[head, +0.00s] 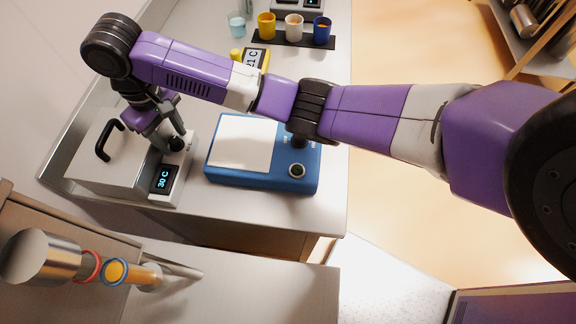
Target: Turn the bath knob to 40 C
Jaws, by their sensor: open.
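The bath (105,165) is a light grey box with a black handle on its lid, on the counter at the left. Its small display (164,179) reads 30 C. The dark bath knob (177,144) is on the bath's right side, above the display in the picture, and is partly hidden by my gripper. My gripper (172,142) is open and points down at the knob, with its fingers close around or beside it. I cannot tell whether they touch it.
A blue device (225,178) with a white plate stands right of the bath. A yellow device (256,58) reading about 21 C is behind it. Coloured cups (294,28) stand on a dark strip at the back. A metal and orange apparatus (40,256) is at the lower left.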

